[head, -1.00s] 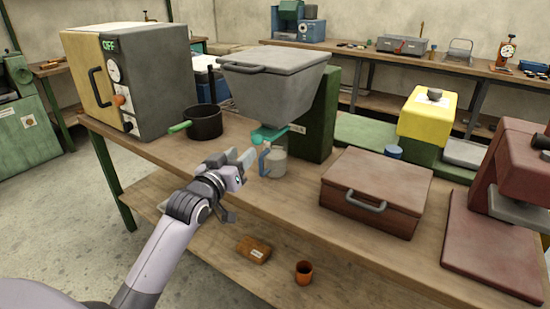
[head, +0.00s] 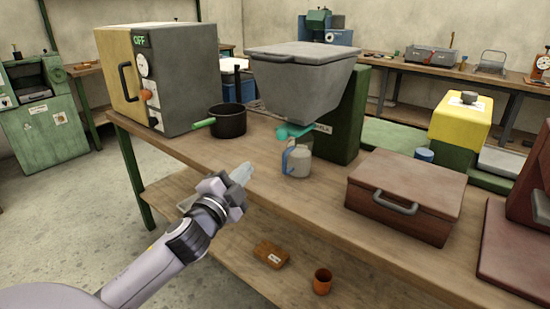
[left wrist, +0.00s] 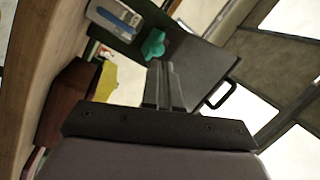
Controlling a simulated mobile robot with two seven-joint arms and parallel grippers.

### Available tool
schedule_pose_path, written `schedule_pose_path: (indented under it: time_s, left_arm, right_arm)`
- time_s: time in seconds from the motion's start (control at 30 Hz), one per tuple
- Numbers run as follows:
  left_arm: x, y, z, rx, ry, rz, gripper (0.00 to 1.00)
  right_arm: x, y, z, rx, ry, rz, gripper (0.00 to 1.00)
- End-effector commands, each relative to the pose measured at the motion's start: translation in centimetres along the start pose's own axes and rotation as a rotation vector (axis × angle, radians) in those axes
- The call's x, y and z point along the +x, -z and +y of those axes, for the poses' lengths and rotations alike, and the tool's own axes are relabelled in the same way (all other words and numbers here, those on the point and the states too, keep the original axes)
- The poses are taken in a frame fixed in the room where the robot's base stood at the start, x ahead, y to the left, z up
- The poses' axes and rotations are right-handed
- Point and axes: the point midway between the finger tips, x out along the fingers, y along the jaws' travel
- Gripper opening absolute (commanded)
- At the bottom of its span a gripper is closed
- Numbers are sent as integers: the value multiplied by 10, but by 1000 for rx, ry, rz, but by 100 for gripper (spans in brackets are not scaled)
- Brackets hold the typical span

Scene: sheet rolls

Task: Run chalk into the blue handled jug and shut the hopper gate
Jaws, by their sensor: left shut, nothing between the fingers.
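The grey hopper (head: 300,85) with a closed lid stands on a dark green column (head: 345,115) on the bench. Its teal gate (head: 292,132) sits under the spout and also shows in the left wrist view (left wrist: 153,44). The pale jug (head: 300,162) with a blue handle stands upright on the bench below the gate, handle to the left; it also shows in the left wrist view (left wrist: 118,14). Its contents and any falling chalk cannot be made out. My left gripper (head: 243,172) is shut and empty, left of the jug and apart from it and the gate. My right gripper is out of view.
A black pot (head: 229,121) with a green handle and an oven-like box (head: 178,75) marked OFF stand left. A reddish-brown case (head: 405,190) is right of the jug. A brown block (head: 271,254) and orange cup (head: 322,281) are on the lower shelf.

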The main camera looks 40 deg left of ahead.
Motion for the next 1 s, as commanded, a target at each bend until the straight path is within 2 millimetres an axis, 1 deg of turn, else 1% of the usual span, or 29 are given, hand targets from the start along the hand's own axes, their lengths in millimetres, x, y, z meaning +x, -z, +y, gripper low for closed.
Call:
schedule_pose_path:
  time_s: [0.03,0.1,0.17,0.27,0.37,0.57,1.0]
  left_arm:
    - [-8,0,8,121,9,21,0]
    - [-16,4,9,264,27,45,0]
    - [-21,7,10,354,40,62,0]
    - [-26,11,10,442,55,79,0]
    - [-25,13,9,470,61,85,0]
    - [-8,15,7,469,64,83,0]
    - [50,20,4,466,63,82,0]
  right_arm:
    - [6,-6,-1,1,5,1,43]
    - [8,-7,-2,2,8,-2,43]
    - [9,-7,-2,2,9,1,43]
    - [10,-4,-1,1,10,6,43]
    - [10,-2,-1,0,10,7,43]
    - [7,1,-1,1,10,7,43]
    - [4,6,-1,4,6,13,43]
